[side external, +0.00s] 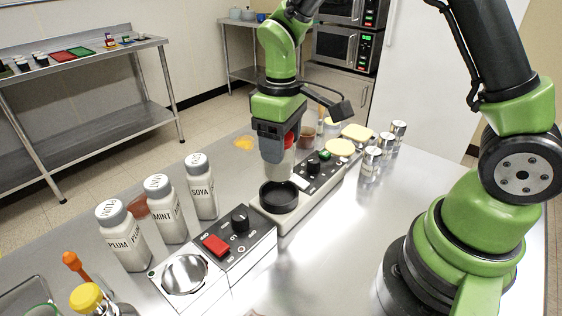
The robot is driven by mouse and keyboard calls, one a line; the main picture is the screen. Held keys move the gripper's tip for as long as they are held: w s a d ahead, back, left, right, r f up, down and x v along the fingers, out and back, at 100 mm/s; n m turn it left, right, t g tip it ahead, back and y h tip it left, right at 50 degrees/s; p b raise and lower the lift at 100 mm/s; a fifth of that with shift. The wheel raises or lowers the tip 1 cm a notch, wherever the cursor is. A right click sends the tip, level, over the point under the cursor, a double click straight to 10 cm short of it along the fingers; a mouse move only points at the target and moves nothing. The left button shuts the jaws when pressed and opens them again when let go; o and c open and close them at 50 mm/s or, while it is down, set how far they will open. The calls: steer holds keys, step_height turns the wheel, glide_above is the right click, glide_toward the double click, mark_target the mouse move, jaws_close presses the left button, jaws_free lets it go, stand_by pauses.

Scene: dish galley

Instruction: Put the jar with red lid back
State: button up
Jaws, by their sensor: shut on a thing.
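The jar with red lid (279,172) hangs upright in my gripper (279,150), which is shut on it. A bit of the red lid shows between the fingers; the rest of it is hidden by them. The jar's pale body is just above or behind a round black cup (279,193) on a grey appliance (262,219); I cannot tell whether they touch.
White bottles marked PLUM (123,236), MINT (166,209) and SOYA (201,187) stand to the left. A unit with a red switch (216,245) is in front. Several silver-lidded jars (371,160) stand at right. Bare steel counter lies at front right.

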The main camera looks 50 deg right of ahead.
step_height(320, 180, up, 3)
steer(key=shift+w, duration=0.1)
steer(key=shift+w+r, duration=0.25)
steer(key=shift+w, duration=0.8)
steer(key=w+f, duration=0.4)
steer(key=w, duration=0.5)
step_height(320, 180, down, 10)
steer(key=shift+r, duration=0.1)
steer(key=o, duration=1.2)
